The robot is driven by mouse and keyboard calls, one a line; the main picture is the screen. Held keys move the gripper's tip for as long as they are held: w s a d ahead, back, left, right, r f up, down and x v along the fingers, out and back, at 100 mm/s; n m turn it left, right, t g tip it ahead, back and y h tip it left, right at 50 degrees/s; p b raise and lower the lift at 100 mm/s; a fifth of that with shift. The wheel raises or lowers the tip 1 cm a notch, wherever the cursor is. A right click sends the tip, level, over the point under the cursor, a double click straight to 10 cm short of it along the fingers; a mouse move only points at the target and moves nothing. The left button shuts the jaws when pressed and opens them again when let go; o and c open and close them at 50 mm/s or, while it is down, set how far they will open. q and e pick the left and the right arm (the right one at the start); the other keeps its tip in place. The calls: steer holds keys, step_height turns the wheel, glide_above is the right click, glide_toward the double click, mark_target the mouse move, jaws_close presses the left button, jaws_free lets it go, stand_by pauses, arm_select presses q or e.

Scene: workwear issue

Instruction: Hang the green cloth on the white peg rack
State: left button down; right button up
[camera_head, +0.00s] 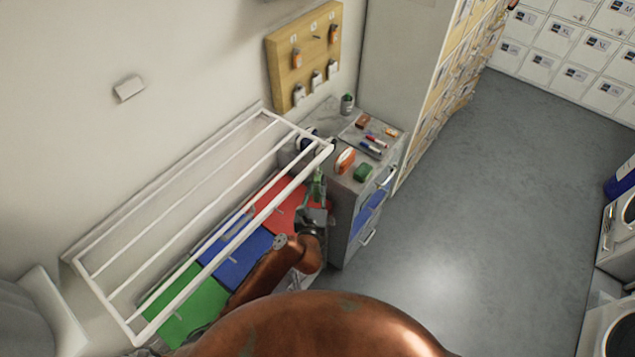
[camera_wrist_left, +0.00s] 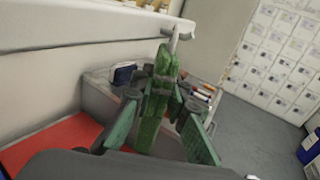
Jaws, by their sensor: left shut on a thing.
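The white peg rack (camera_head: 160,207) is a barred frame on the left wall, above the coloured panels. In the left wrist view its white front rail (camera_wrist_left: 85,25) crosses the top left, with a small peg (camera_wrist_left: 178,34) at its right end. The green cloth (camera_head: 318,186) hangs as a narrow folded strip near the rack's right end. My left gripper (camera_head: 314,205) is shut on it. In the left wrist view the cloth (camera_wrist_left: 161,90) stands up between the fingers, its top just below the peg; I cannot tell whether they touch. My right gripper is not in view.
Red (camera_head: 280,204), blue (camera_head: 238,258) and green (camera_head: 190,306) panels lie below the rack. A grey cabinet (camera_head: 345,215) right of my gripper bears an orange-and-white item (camera_head: 345,161), a green block (camera_head: 363,172) and a tray (camera_head: 386,131). The floor (camera_head: 460,210) to the right is clear.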

arm_select(q)
steer(key=c, duration=1.8)
jaws_free()
steer(key=s, duration=0.8)
steer(key=s+a, duration=0.1)
steer(key=s, duration=0.3)
steer(key=shift+a+r, duration=0.1)
steer(key=shift+r, duration=0.05)
